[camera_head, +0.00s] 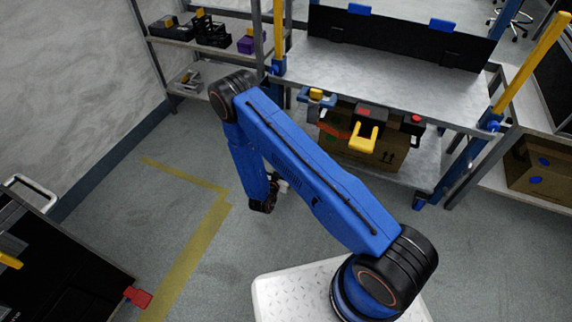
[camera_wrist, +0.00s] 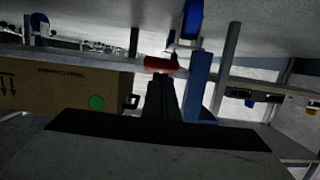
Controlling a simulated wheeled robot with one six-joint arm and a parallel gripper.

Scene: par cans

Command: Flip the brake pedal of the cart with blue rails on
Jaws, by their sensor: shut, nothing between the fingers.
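The cart with blue rails (camera_head: 370,75) stands at the back right, with a grey top and blue lower posts. In the wrist view, which looks upside down, a red pedal (camera_wrist: 160,64) shows near a blue post (camera_wrist: 199,82) and a blue caster wheel (camera_wrist: 188,22). My gripper (camera_wrist: 162,84) is shut and empty, its dark fingertips close in front of the pedal. I cannot tell whether they touch it. In the head view my arm hides the fingers and this pedal.
A cardboard box (camera_wrist: 60,85) lies on the cart's lower shelf. Another dark cart (camera_head: 60,260) with a red pedal (camera_head: 138,297) stands at the lower left. A shelf (camera_head: 195,40) stands against the back wall. Floor with yellow tape (camera_head: 200,245) is clear left of my arm.

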